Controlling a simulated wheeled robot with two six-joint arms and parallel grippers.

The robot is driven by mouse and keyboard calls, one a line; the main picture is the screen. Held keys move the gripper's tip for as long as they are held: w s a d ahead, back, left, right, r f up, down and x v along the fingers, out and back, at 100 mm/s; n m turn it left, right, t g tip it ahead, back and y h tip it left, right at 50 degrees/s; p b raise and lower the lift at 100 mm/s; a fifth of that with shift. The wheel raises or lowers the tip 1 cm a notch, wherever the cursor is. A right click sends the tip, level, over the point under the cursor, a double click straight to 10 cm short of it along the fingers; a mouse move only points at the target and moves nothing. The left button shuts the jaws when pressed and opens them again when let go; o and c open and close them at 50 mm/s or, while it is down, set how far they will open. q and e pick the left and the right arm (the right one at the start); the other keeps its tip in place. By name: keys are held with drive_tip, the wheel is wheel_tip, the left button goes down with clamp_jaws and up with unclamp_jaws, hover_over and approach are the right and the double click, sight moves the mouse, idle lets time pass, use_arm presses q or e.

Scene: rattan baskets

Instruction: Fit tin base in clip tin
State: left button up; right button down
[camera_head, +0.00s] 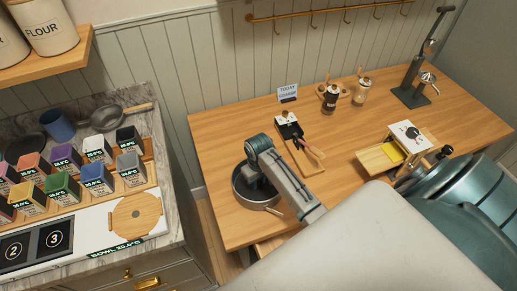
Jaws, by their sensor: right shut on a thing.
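The clip tin (238,201) is a round metal ring with a bright rim, on the left part of the wooden table. A dark round surface shows inside it, which looks like the tin base (254,200). My right gripper (255,184) reaches down over the tin from the lower right. It is shut, it seems on the tin base, but its fingertips and the grip are mostly hidden by the hand. I cannot tell whether the base is seated or tilted. My left gripper is not in view.
A wooden board with a black-and-white item (290,130) lies just behind my right arm. A small sign (288,92), jars (330,96) and a dark stand (411,92) are farther back. The table's left edge is close to the tin.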

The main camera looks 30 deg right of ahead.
drive_tip(key=shift+f, duration=0.6)
drive_tip(key=c, duration=1.1)
unclamp_jaws()
wheel_tip(320, 180, up, 10)
drive_tip(key=b, duration=0.3)
drive_tip(key=shift+r, duration=0.45)
